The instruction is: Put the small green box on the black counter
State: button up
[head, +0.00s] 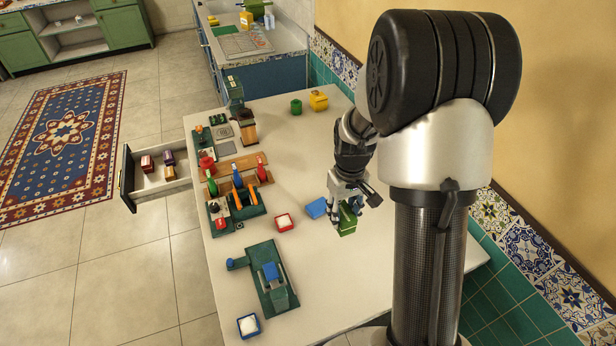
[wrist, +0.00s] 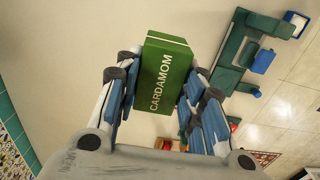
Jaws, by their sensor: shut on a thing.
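The small green box (head: 348,224) is between the fingers of my gripper (head: 344,203), over the right part of the white table. In the wrist view the green box (wrist: 166,72) reads "CARDAMOM" and the fingers press on its two sides. My gripper is shut on it. Whether the box touches the table or hangs just above it, I cannot tell. No clearly black counter shows in either view.
A blue box (head: 316,208) lies just left of my gripper, and a red-rimmed box (head: 284,222) further left. A green stand (head: 270,280) is at the front. A yellow box (head: 318,100) and a green tin (head: 296,107) stand at the back. A drawer (head: 160,172) is open at left.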

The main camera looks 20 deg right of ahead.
jog(key=shift+s+d+f, duration=0.15)
jog(key=shift+f, duration=0.1)
notch_tip(320, 180, down, 19)
jog(key=b, duration=0.4)
jog(key=shift+r, duration=0.1)
jog(key=shift+f+b, duration=0.2)
jog(key=shift+b, duration=0.2)
jog(key=o, duration=1.1)
jog(key=shift+c, duration=0.2)
jog(key=shift+r, duration=0.1)
